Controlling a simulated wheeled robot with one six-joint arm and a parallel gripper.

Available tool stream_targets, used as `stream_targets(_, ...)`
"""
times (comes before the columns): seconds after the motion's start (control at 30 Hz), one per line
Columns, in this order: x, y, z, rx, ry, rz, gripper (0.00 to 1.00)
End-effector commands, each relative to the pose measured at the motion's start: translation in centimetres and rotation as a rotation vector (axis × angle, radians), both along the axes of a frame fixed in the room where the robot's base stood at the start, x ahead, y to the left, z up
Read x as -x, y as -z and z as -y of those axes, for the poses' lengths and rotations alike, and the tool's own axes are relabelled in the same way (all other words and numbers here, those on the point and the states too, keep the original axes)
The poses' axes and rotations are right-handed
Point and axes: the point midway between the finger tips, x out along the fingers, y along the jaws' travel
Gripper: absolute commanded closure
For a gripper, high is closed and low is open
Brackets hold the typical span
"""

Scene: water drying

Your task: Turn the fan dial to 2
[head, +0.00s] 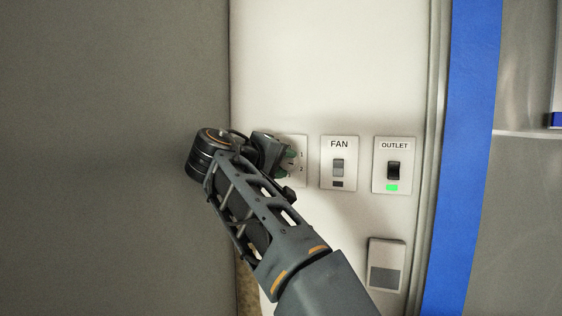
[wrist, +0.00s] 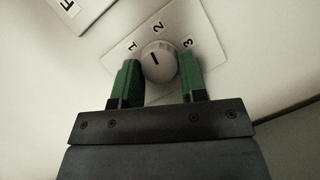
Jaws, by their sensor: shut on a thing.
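The fan dial (wrist: 160,64) is a round light knob with a short dark slanted mark, on a white plate (wrist: 205,45) with the numbers 1, 2 and 3 around it. The mark is tilted; I cannot tell exactly which number it points at. My gripper (wrist: 160,76) has its green fingers on either side of the dial and is shut on it. In the head view my gripper (head: 289,160) is at the wall and hides the dial, leaving only the right part of its plate (head: 302,173) in sight.
Right of the dial plate are a FAN switch plate (head: 339,183) and an OUTLET switch plate (head: 393,183) with a green light. A grey-fronted wall box (head: 386,268) sits below them. A blue vertical strip (head: 465,130) stands further right.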

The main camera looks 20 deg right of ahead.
Motion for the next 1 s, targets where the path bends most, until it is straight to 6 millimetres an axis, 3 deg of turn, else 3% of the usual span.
stream_targets(0.5, 0.05, -0.18, 0.10, -0.251, -0.001, 0.167, 0.85)
stream_targets(1.0, 0.06, -0.16, 0.11, -0.295, -0.001, 0.195, 0.85)
